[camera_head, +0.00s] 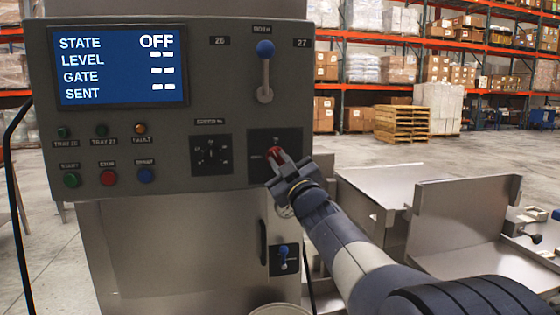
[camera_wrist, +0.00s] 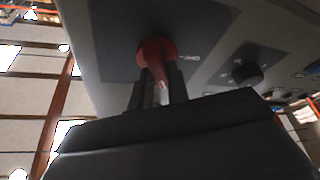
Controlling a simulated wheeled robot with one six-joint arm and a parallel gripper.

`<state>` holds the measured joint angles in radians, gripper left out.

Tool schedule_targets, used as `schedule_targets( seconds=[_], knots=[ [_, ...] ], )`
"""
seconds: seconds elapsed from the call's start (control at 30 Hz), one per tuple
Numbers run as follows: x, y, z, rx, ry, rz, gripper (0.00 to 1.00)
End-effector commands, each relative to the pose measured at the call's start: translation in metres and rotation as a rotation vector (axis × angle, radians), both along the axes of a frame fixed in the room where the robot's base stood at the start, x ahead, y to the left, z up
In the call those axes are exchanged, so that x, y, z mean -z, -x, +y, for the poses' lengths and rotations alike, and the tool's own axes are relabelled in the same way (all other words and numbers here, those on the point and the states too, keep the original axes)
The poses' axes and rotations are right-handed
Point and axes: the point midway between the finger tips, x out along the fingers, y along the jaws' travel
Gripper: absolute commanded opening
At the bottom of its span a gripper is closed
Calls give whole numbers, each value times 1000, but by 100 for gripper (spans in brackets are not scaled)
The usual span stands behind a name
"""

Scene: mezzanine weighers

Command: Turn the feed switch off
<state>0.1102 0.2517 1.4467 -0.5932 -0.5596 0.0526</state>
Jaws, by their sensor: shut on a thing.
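The feed switch (camera_head: 273,153) is a red rotary handle on a dark square plate at the lower right of the grey control panel (camera_head: 120,25). In the wrist view the red switch (camera_wrist: 155,55) sits between my two fingers. My gripper (camera_head: 278,163) is shut on the red handle, and its fingers partly cover it in the head view. The display (camera_head: 120,68) on the panel reads STATE OFF, with dashes for LEVEL, GATE and SENT. The small labels on the switch plate are too blurred to read fully.
A blue-knobbed lever (camera_head: 265,70) stands above the switch, and a black speed dial (camera_head: 211,154) is to its left. Green, red and blue buttons (camera_head: 108,177) line the lower left. A small blue-handled valve (camera_head: 283,252) is below. Metal trays (camera_head: 465,225) stand at right.

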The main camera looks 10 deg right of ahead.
Motion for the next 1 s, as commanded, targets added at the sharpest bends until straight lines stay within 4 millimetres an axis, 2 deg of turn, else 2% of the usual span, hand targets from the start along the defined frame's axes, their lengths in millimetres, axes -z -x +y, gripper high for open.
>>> schedule_targets(
  seconds=[0.7,1.0],
  knots=[
    [-6,0,-2,0,677,3,0],
    [-6,0,-1,-1,899,1,0]
  ],
)
